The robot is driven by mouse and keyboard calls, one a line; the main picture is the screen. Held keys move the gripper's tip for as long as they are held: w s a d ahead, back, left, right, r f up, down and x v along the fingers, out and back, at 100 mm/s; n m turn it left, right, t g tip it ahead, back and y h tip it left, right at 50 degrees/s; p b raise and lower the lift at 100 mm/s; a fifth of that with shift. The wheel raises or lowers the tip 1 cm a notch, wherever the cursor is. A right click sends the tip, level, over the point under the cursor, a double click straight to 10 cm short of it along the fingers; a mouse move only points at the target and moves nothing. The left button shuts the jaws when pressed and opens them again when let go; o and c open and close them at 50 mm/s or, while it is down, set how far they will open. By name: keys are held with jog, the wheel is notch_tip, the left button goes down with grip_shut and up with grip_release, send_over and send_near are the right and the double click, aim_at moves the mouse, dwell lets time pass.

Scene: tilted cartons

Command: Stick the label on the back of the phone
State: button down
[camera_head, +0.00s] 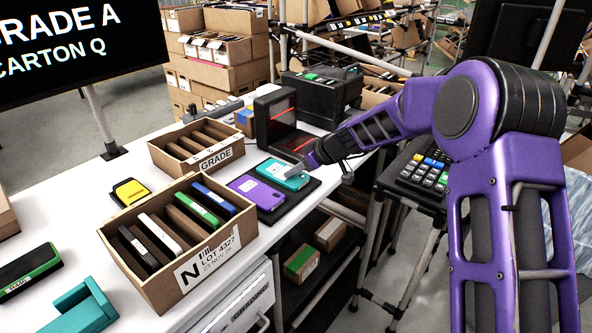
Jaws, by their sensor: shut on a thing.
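A teal phone (278,177) lies flat, back up, on a dark mat (295,201) on the white table. A pale patch shows on its left part. A purple phone (262,198) with a white label on its back lies beside it to the left.
Left of the mat stand a large carton (208,253) of upright phones and a smaller GRADE carton (217,158). A black device with red lines (277,110) stands behind the mat. A yellow item (130,192) and a keypad (425,170) are also near.

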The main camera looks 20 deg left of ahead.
jog(key=shift+f, duration=0.1)
jog(key=c, duration=0.6)
grip_release()
jog(key=shift+o, duration=0.2)
jog(key=a+r+p+v, duration=0.1)
jog(key=v, duration=1)
jog(key=w+a+r+p+v, duration=0.1)
jog(key=r+v, duration=0.1)
jog(key=v, duration=0.8)
jog(key=shift+r, duration=0.25)
jog(key=shift+w, duration=0.15)
